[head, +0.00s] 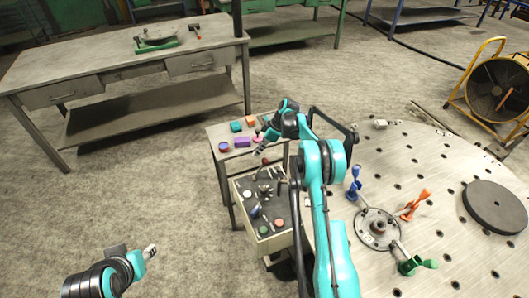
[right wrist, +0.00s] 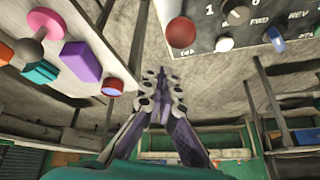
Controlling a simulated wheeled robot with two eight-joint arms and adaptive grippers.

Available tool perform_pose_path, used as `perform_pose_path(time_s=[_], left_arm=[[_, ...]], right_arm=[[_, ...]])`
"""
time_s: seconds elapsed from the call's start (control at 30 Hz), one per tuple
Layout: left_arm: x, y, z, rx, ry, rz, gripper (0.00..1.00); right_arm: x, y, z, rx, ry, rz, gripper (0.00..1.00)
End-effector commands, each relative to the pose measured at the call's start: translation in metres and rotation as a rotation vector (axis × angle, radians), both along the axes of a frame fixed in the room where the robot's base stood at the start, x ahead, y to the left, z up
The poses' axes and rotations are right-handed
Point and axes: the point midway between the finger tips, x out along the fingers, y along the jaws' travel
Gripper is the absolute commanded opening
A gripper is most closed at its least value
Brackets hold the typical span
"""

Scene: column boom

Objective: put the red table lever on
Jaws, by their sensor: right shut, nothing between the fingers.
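A red ball knob (right wrist: 180,32) shows at the top of the right wrist view, in front of a dark control panel (right wrist: 225,22). It seems to be the lever's end; its stem and position are hidden. In the head view a small red spot (head: 265,161) shows at the panel's upper edge, just below my right gripper (head: 259,150). In the right wrist view my right gripper (right wrist: 164,75) is shut and empty, with its tips apart from the knob in the picture. My left gripper (head: 150,251) is low at left, away from the panel; its jaw opening is unclear.
A small table (head: 215,133) holds coloured blocks and buttons, including a purple block (right wrist: 81,62). A large round perforated table (head: 390,160) at right carries blue, orange and green handles. A workbench (head: 110,62) stands at back left.

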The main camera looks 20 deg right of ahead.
Motion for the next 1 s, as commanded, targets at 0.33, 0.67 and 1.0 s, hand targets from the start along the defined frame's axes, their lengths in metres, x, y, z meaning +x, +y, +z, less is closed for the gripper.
perform_pose_path(time_s=[0.33, 0.67, 1.0], left_arm=[[0.000, 0.000, 0.023, 0.000, 0.000, 0.000, 0.40], [0.000, 0.000, 0.027, 0.000, 0.000, 0.000, 0.40], [0.000, 0.000, 0.027, 0.000, 0.000, 0.000, 0.40]], right_arm=[[-0.008, -0.051, 0.048, 0.004, -0.001, 0.002, 0.00], [-0.012, -0.072, 0.061, 0.006, 0.000, 0.006, 0.00], [-0.011, -0.072, 0.061, 0.006, 0.000, 0.006, 0.00]])
